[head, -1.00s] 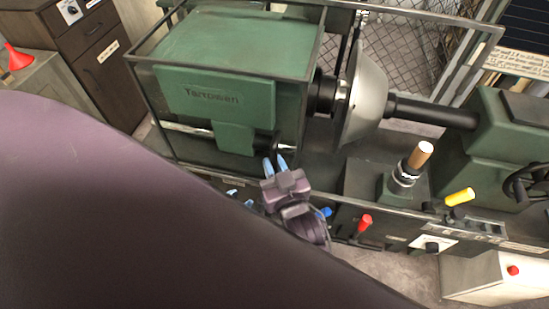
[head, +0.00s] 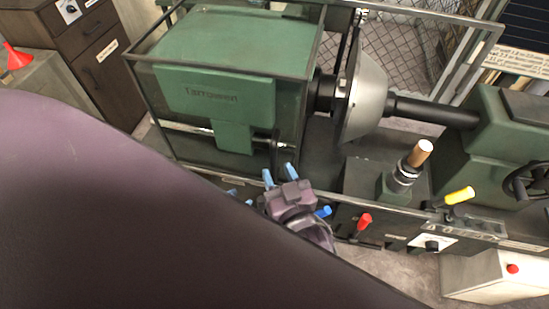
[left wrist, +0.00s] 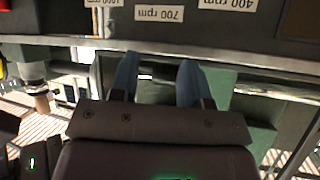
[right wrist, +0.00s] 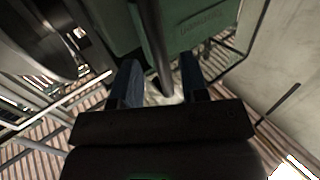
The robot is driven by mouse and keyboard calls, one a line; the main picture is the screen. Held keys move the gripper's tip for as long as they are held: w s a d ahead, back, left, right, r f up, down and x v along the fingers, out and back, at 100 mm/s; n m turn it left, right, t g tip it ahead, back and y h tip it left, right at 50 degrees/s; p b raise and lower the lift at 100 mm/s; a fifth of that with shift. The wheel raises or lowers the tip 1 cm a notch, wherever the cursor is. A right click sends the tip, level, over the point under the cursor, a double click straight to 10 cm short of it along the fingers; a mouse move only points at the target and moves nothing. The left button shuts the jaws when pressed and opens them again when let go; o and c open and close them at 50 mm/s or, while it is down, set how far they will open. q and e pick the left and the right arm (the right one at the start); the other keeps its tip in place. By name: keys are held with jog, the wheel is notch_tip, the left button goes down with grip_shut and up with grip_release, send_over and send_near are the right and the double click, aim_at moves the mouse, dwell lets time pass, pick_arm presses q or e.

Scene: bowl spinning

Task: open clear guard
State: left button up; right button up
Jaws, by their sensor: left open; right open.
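The clear guard (head: 230,71) is a dark-framed box with see-through panels around the green headstock of the lathe. My right gripper (head: 278,174) is open at the lower front right of the guard. In the right wrist view, a dark vertical bar (right wrist: 150,45) comes down between my right gripper's open blue fingers (right wrist: 160,85); I cannot tell whether they touch it. My left gripper (head: 240,197) is lower, mostly hidden behind my purple arm, with only light blue fingertips showing. In the left wrist view its fingers (left wrist: 157,80) are open and empty, near the speed labels.
The grey bowl-shaped disc (head: 363,92) and spindle lie right of the guard. A wooden-topped handle (head: 420,154), a yellow lever (head: 459,196) and a red lever (head: 364,221) stand along the front. A red button box (head: 490,280) is at lower right. Drawers (head: 90,60) stand at left.

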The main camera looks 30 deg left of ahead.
jog(key=v, duration=0.7)
jog(key=shift+s+d, duration=0.25)
jog(key=shift+d, duration=0.1)
jog(key=w+d+f+m+t+h, duration=0.1)
jog(key=w+d+f+m+h, duration=0.15)
jog(key=d, duration=0.45)
jog(key=w+d+f+m+t+h, duration=0.1)
jog(key=w+d+f+h, duration=0.15)
jog(key=d, duration=0.45)
jog(key=w+d+f+m+t+h, duration=0.1)
jog(key=w+d+f+m+h, duration=0.1)
jog(key=w+d+h, duration=0.35)
jog(key=s+d+f+m+h, duration=0.1)
jog(key=s+d+f, duration=0.1)
jog(key=d, duration=0.4)
jog(key=s+d+f+m+g+h, duration=0.1)
jog(key=s+d+f, duration=0.2)
jog(key=d, duration=0.4)
jog(key=s+d+f+m+g+h, duration=0.1)
jog(key=s+d+f+h, duration=0.1)
jog(key=s+d, duration=0.3)
jog(key=shift+d+f+m, duration=0.25)
jog(key=shift+d+m, duration=0.1)
jog(key=shift+d, duration=0.8)
